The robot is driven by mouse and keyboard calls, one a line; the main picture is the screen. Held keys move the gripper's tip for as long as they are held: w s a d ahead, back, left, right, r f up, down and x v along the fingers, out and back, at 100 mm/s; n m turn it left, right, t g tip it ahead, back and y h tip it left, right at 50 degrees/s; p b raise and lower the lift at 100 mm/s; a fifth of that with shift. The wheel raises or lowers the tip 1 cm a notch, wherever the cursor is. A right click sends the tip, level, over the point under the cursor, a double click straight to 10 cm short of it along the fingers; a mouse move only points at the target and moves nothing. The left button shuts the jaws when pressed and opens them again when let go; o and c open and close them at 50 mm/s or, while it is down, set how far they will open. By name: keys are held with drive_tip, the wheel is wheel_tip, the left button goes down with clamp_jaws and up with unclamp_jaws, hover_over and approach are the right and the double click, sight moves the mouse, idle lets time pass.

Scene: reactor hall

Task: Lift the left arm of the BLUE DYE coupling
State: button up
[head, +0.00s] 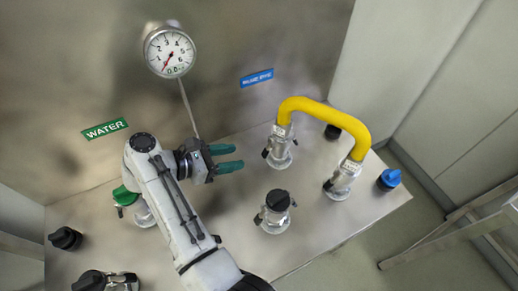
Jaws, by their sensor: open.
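The BLUE DYE coupling (279,153) is a silver fitting on the metal deck, below the blue label (257,78). One end of a yellow rigid hose (322,112) sits in its top. Its left arm (266,153) is a small dark-tipped lever that hangs down along the coupling's left side. My gripper (238,157) is to the left of the coupling, with its two teal fingers pointing right towards it. The jaws are open and empty, with a small gap in the picture between fingertips and lever.
The hose's other end sits in another coupling (341,182) at the right. A black-capped coupling (275,214) stands in front. A blue cap (389,179) lies near the right edge. A gauge (169,52) and the WATER label (104,129) are at the back; a green-capped coupling (126,195) is left.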

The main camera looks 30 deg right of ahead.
sight(265, 152)
drive_tip(key=p+x, duration=0.2)
drive_tip(key=x, duration=0.8)
drive_tip(key=shift+r+p, duration=0.1)
drive_tip(key=shift+p, duration=0.25)
clamp_jaws()
